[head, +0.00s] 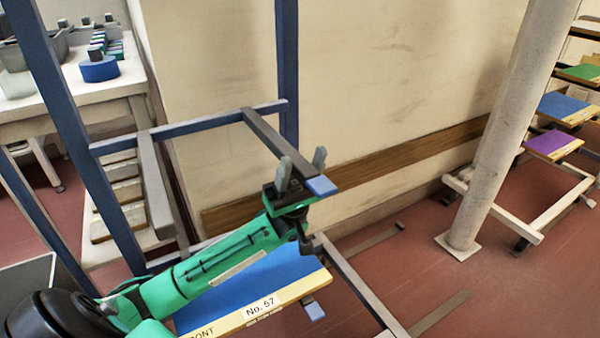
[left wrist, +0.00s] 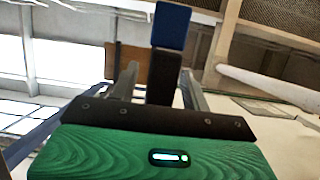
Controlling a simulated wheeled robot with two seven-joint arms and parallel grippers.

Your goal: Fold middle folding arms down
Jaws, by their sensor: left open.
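A blue rack frame (head: 205,127) carries two dark grey folding arms at its middle crossbar. The right middle arm (head: 265,132) sticks out from the bar toward me and ends in a blue tip (head: 321,185). The left middle arm (head: 152,185) runs down in the picture from the bar; I cannot tell whether it sticks out or hangs. My left gripper (head: 302,166) is open at the outer end of the right middle arm, its fingers either side of it. In the left wrist view the arm (left wrist: 163,78) with its blue tip (left wrist: 172,27) shows between the fingers. Contact is unclear.
A blue panel (head: 262,284) labelled No. 57 lies lower on the rack, beneath my left arm. A white pillar (head: 500,140) and low stands with coloured panels (head: 553,145) are at right. A table with parts (head: 85,85) is at left. Red floor is open at front right.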

